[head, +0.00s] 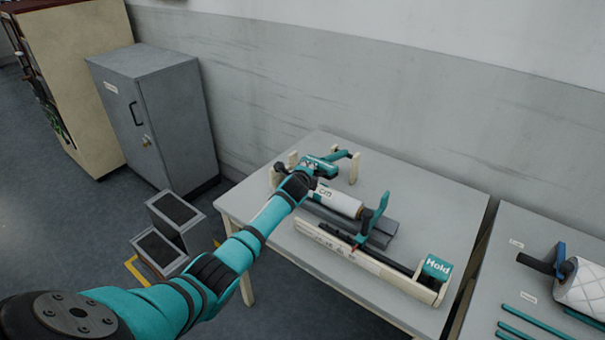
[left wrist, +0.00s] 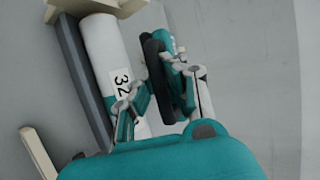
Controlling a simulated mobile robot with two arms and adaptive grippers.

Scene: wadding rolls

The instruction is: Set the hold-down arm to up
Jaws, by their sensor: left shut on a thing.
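The roll stand (head: 345,250) is a pale wooden frame on the grey table. A white roll (head: 340,202) lies in it; its "32" label and white side also show in the left wrist view (left wrist: 103,47). My left gripper (head: 322,167) is at the far-left end of the stand, above the roll's end. It is shut on the teal hold-down arm (head: 342,155), whose black-padded bar lies between the fingers in the left wrist view (left wrist: 155,70). My fingers partly hide the arm, so its exact angle is unclear. My right gripper is not in view.
A second teal lever (head: 373,217) stands upright near the roll's near end. A teal "Hold" sign (head: 437,267) is at the stand's right end. A second table (head: 550,250) at right holds another roll and teal strips. A grey cabinet (head: 160,120) stands at left.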

